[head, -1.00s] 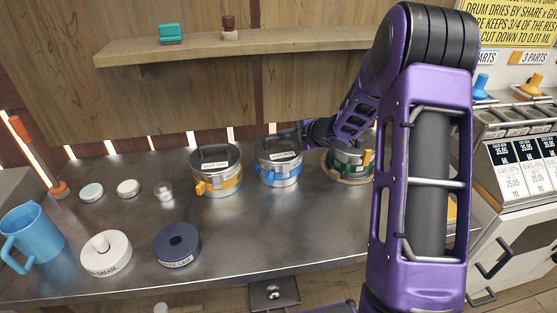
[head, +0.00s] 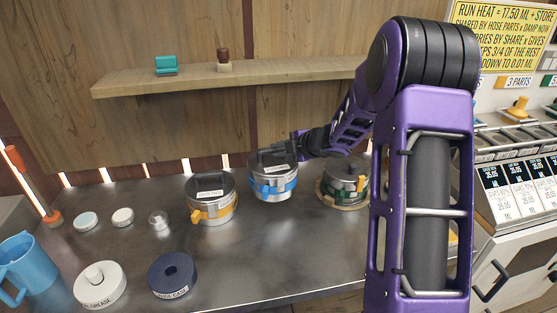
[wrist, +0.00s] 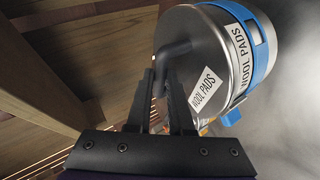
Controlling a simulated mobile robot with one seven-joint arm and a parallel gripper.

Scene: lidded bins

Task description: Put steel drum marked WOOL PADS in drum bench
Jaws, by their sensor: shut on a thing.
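The steel drum marked WOOL PADS (head: 273,187) has a blue band and a dark handle on its lid; its labels read clearly in the wrist view (wrist: 222,50). My gripper (head: 297,146) is shut on that handle, and its dark fingers (wrist: 170,95) show beside the lid in the wrist view. The drum hangs a little above the grey metal bench (head: 280,245), between the other two drums. Its underside is not clearly visible. No label in view names the drum bench.
A yellow-banded drum (head: 212,210) stands left and a green-banded drum (head: 345,184) right, on a round base. Lidded tubs (head: 172,276), small discs (head: 122,217) and a blue jug (head: 25,265) occupy the left. A wooden shelf (head: 240,75) is above. The front middle is clear.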

